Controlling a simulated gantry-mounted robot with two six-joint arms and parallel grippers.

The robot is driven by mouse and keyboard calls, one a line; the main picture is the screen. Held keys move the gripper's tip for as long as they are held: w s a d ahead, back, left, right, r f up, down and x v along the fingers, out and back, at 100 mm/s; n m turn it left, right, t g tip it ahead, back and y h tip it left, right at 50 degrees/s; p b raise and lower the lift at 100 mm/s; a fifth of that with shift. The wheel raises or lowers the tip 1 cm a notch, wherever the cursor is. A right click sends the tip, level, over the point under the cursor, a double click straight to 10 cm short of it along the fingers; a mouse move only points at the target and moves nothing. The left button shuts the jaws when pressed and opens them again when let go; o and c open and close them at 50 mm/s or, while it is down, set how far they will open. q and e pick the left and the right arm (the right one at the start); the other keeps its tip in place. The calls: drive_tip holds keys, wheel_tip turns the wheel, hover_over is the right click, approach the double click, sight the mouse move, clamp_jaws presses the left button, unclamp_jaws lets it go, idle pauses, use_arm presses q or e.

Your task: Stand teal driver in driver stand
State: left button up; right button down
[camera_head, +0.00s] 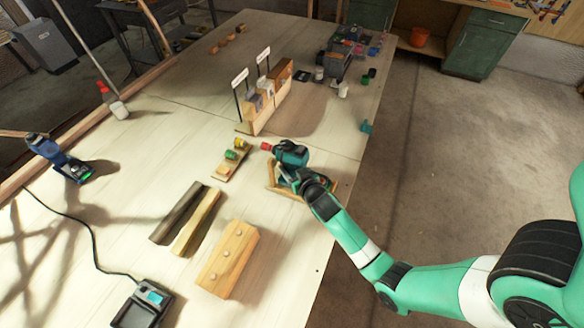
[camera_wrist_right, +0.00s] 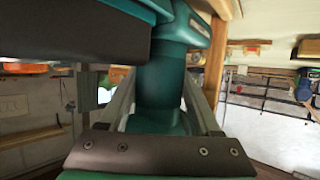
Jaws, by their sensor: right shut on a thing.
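The teal driver (camera_head: 291,153) is at the right side of the bench, upright, with its red-tipped nose pointing left. My right gripper (camera_head: 299,176) is shut on its handle; in the right wrist view the teal handle (camera_wrist_right: 163,90) stands between the two fingers. The driver stand (camera_head: 271,178), a low wooden frame, is around the driver's lower part. My arm and the driver hide much of the stand, so I cannot tell whether the driver's base rests in it. In the right wrist view the driver's dark body covers the upper left. My left gripper is not in view.
A block with coloured spools (camera_head: 232,160) lies just left of the driver. A wooden rack (camera_head: 266,107) stands behind it. Laths (camera_head: 197,221) and a pegged wooden block (camera_head: 228,258) lie in front. A blue driver (camera_head: 60,157) and a charger (camera_head: 143,306) are at the left.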

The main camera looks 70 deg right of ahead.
drive_tip(key=shift+w+f+b, duration=0.1)
drive_tip(key=shift+f+b, duration=0.65)
drive_tip(key=shift+b, duration=0.15)
idle(0.6)
drive_tip(key=shift+c, duration=0.7)
unclamp_jaws()
drive_tip(key=shift+o, duration=0.6)
drive_tip(key=shift+f, duration=0.25)
drive_tip(key=p+v, duration=0.2)
drive_tip(key=v, duration=0.9)
drive_tip(key=shift+s+r, duration=0.25)
drive_tip(key=shift+r, duration=0.1)
drive_tip(key=shift+a, duration=0.15)
